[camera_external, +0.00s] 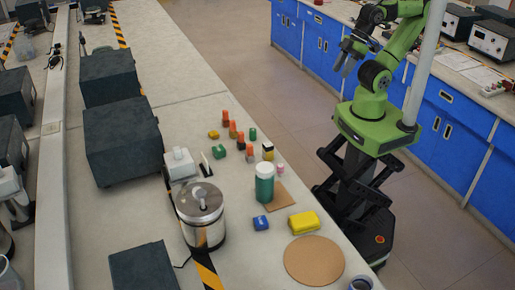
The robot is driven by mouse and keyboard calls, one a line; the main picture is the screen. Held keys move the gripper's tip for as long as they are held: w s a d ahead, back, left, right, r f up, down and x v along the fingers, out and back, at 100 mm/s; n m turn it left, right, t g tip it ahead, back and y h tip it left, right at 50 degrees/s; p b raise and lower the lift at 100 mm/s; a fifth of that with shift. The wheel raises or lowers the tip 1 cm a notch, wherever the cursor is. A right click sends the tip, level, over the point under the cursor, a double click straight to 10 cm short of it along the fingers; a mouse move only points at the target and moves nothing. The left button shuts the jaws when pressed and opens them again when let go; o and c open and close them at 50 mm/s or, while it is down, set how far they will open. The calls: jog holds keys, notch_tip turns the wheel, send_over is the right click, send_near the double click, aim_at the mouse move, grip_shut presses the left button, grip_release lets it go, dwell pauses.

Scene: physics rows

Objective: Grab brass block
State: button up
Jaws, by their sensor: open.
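A small golden-yellow piece (213,134) lies on the long pale bench, at the far left of a group of small objects. It may be the brass block, but it is too small to be sure. A black upright piece with a yellowish part (268,151) stands farther right, and a larger bright yellow block (304,222) lies near the bench's right edge. My gripper (344,69) is open and empty, pointing down beyond the bench's right edge, well apart from all of these.
A round brown board (314,260) lies in front. Dark boxes (122,137) stand at left.

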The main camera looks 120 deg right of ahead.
jog(key=shift+o, duration=0.9)
jog(key=g+b, duration=0.1)
jog(key=b, duration=0.1)
send_over(233, 121)
jog(key=s, duration=0.2)
notch_tip(233, 121, down, 21)
jog(key=shift+f, duration=0.15)
jog(key=x, duration=0.6)
jog(key=shift+f, duration=0.15)
jog(key=shift+s, duration=0.1)
